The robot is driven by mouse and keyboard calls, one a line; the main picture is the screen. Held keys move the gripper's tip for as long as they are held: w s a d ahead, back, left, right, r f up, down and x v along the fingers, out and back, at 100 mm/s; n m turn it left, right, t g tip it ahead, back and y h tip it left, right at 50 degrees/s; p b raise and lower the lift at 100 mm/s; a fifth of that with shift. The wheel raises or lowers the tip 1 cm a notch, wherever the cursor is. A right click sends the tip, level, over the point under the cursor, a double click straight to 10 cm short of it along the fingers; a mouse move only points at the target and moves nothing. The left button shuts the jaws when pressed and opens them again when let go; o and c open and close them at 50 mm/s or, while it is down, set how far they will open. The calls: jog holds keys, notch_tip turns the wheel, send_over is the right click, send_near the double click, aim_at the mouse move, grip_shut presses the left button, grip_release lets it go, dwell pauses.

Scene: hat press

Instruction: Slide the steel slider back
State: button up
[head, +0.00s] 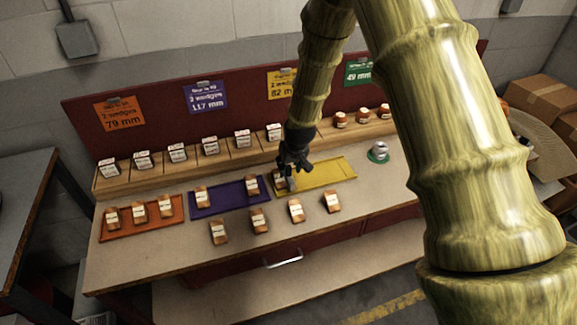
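My gripper (292,178) points down at the left end of the yellow tray (325,174). A wooden block with a white label (279,181) is beside its tips, partly hidden by them. A small grey shape shows at the tips; I cannot tell whether it is the steel slider or part of my fingers. I cannot tell whether the fingers are open or shut. A rounded silver piece (379,147) sits on a green base (377,157) to the right of the yellow tray. No other steel part can be clearly made out as the slider.
The orange tray (178,222) and purple tray (230,208) hold labelled blocks. Several loose blocks stand along the front of the bench (150,254). A wooden ledge (185,167) with white-labelled pieces and orange jars runs behind. My arm hides the bench's right part.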

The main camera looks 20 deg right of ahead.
jog(key=shift+x, duration=1)
jog(key=shift+c, duration=0.4)
grip_shut()
